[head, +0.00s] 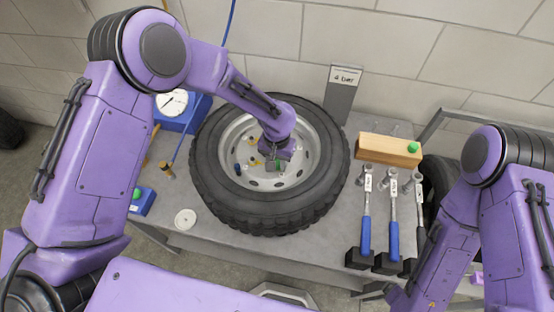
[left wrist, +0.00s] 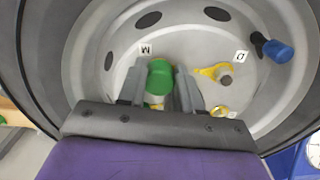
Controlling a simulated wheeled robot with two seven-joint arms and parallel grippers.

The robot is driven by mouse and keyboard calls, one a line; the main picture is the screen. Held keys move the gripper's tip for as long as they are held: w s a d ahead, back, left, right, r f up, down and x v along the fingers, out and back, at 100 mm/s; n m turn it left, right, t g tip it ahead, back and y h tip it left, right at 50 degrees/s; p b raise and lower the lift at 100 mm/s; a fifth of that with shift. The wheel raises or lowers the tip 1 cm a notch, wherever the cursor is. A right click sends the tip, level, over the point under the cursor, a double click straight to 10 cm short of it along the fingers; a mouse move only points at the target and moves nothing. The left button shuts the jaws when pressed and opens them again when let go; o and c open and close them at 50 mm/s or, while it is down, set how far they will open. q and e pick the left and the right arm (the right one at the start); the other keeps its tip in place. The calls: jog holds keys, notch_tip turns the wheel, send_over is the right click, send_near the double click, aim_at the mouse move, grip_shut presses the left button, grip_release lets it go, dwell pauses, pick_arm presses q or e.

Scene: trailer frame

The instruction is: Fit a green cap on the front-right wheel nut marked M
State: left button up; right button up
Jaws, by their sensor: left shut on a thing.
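The wheel (head: 215,189) lies flat on the bench, hub side up. My left gripper (head: 276,163) is over the hub, shut on a green cap (head: 279,164). In the left wrist view the green cap (left wrist: 160,76) sits between the two fingers (left wrist: 165,88). The label M (left wrist: 146,50) is on the rim just beyond the cap. The nut at M is hidden by cap and fingers, so I cannot tell whether the cap touches it. A nut with a yellow pointer (left wrist: 224,76) stands near label D (left wrist: 240,56). My right gripper is out of view.
A blue-ended piece (left wrist: 277,49) stands near D. A wooden block (head: 385,148) with another green cap (head: 413,147) lies right of the wheel.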

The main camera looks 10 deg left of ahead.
pick_arm(q)
jog(key=shift+f, duration=0.35)
jog(key=o, duration=1.6)
jog(key=shift+c, duration=0.2)
jog(key=shift+r, duration=0.15)
notch_tip(320, 180, up, 6)
jog(key=p, duration=0.5)
jog(key=shift+f, duration=0.25)
notch_tip(320, 180, up, 3)
jog(key=shift+f+p, duration=0.2)
jog(key=shift+p, duration=1)
jog(key=shift+f, duration=0.1)
